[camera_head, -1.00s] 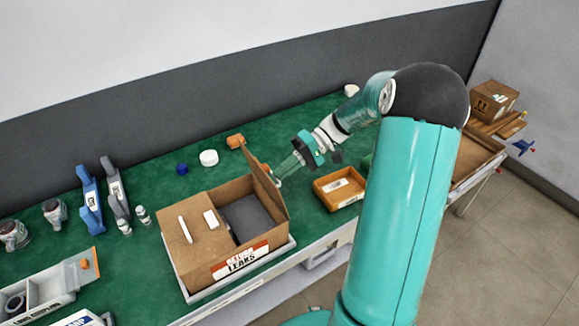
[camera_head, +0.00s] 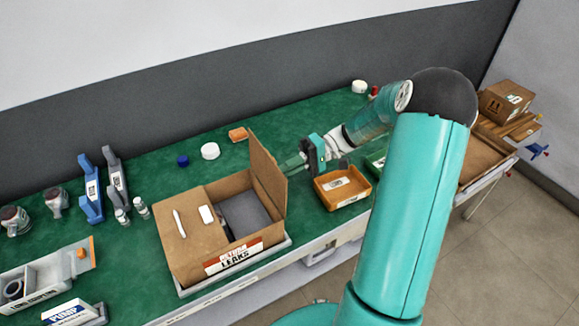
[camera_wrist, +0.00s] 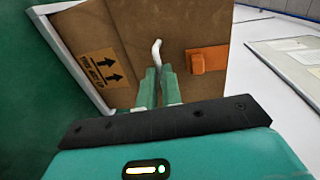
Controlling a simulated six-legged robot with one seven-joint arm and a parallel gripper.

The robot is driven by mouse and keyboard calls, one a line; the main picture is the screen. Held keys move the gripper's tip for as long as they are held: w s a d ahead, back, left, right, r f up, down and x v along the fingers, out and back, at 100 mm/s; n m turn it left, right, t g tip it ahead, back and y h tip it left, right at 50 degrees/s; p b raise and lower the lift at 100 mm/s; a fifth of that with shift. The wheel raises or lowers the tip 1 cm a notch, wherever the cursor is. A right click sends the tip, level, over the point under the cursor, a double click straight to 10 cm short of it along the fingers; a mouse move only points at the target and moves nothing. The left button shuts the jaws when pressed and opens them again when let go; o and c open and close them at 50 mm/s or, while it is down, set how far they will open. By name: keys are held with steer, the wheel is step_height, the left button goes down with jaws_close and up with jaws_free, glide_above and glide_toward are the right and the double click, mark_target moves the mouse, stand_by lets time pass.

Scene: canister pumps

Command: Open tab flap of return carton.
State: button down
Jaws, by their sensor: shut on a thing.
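The brown return carton (camera_head: 190,243) stands on the green bench with a red-and-white label reading "LEAKS" on its front. Its left top panel is flat, with a white strip and a white block on it. Its right flap (camera_head: 268,178) stands up beside the opening, where a grey interior shows. My gripper (camera_head: 292,163) is just right of this flap, its tips partly hidden. In the wrist view, the fingers (camera_wrist: 159,88) are close together around a white curved tab (camera_wrist: 157,52) in front of the brown cardboard.
An orange tray (camera_head: 342,190) stands right of the carton, close below my gripper. Blue and grey upright tools (camera_head: 92,190) are at left.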

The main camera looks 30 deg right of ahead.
steer(key=shift+f, duration=0.1)
stand_by(0.4)
steer(key=c, duration=1.6)
jaws_free()
steer(key=shift+a, duration=0.1)
steer(key=shift+o, duration=0.2)
steer(key=d+r, duration=0.1)
steer(key=d, duration=1.3)
steer(key=shift+w+r, duration=0.2)
steer(key=shift+r, duration=0.2)
